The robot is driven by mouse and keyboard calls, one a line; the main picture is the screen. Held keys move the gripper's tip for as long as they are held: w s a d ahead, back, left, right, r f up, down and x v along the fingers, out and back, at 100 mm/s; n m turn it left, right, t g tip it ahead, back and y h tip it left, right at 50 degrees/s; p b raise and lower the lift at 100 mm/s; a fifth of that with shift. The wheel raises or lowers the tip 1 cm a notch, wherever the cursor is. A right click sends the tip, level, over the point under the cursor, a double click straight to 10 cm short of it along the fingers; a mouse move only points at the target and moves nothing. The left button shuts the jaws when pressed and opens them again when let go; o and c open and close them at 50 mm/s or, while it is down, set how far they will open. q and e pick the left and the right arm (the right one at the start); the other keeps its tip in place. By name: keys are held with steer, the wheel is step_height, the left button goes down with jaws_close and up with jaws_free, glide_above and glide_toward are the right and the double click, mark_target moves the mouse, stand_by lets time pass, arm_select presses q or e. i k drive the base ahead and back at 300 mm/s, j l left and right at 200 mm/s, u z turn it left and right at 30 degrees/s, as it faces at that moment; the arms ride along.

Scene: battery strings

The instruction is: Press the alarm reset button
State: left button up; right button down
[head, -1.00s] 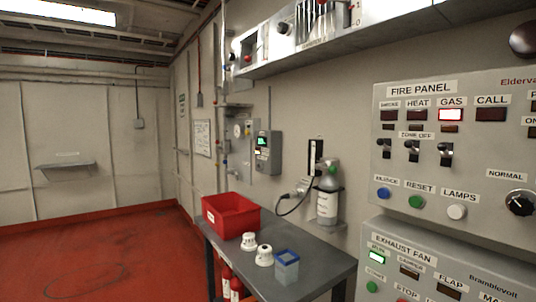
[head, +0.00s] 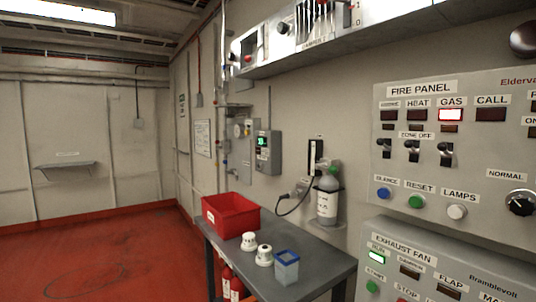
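The fire panel (head: 478,185) is a grey box on the wall at the right. Its green button (head: 416,202) sits under a label reading RESET, between a blue button (head: 384,193) and a white button (head: 457,212) labelled LAMPS. The GAS window (head: 451,114) is lit white with a red edge; the other windows in that row are dark. Three toggle switches (head: 412,150) stand in the middle row. Neither of my grippers is in view.
A grey table (head: 322,268) below holds a red bin (head: 231,213), two white detector heads (head: 264,255) and a blue-topped clear container (head: 286,267). A gas bottle (head: 328,195) hangs on the wall. An exhaust fan panel (head: 428,262) is below the fire panel. The red floor at left is clear.

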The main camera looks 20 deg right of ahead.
mark_target(414, 201)
steer(key=z, duration=1.75)
